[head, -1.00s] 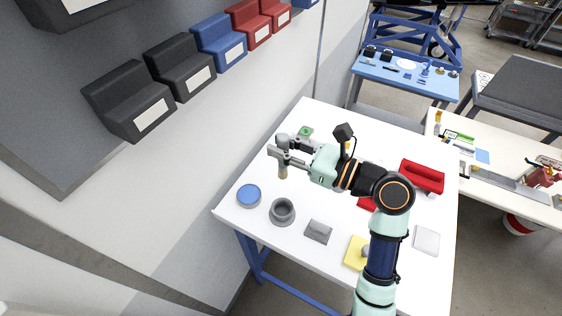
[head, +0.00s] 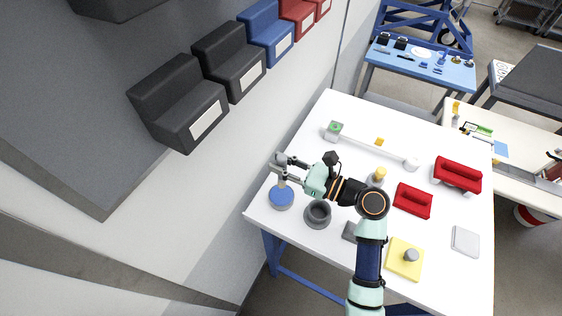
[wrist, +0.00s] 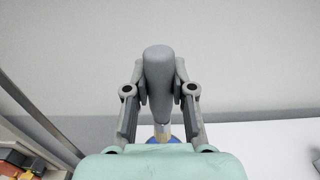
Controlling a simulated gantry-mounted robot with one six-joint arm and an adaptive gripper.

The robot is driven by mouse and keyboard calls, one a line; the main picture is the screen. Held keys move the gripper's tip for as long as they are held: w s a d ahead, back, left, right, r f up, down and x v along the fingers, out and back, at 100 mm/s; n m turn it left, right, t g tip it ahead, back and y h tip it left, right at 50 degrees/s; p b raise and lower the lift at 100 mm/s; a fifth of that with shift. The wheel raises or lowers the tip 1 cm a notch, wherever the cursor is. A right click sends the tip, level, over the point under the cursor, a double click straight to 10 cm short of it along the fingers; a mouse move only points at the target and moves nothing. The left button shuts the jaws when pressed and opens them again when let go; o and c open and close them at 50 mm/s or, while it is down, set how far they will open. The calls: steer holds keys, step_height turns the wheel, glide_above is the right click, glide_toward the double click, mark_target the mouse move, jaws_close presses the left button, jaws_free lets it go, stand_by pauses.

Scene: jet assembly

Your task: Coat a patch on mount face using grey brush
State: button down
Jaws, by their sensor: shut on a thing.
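My gripper (head: 285,168) is shut on the grey brush (wrist: 158,75), whose thick grey handle stands upright between the two fingers in the wrist view. In the head view my gripper is at the left side of the white table, directly over a round pot with a blue top (head: 281,192). The brush's lower end points down at this blue top; I cannot tell whether it touches. Blue also shows below the brush in the wrist view. A grey block (head: 350,232), partly hidden by my arm, lies near the front edge. I cannot tell which piece bears the mount face.
A dark grey ring-shaped cup (head: 318,214) stands just right of the blue pot. Red parts (head: 458,174), a yellow plate with a grey knob (head: 404,260) and a light grey square (head: 465,241) lie further right. Bins (head: 180,103) line the wall at left.

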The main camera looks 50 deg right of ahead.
steer(key=shift+f+b, duration=2.55)
steer(key=shift+b, duration=0.45)
steer(key=shift+f, duration=0.45)
steer(key=shift+f+p, duration=0.25)
steer(key=shift+p, duration=0.15)
stand_by(0.5)
step_height(320, 180, up, 8)
steer(key=p, duration=0.9)
steer(key=shift+f, duration=0.2)
steer(key=shift+f, duration=0.1)
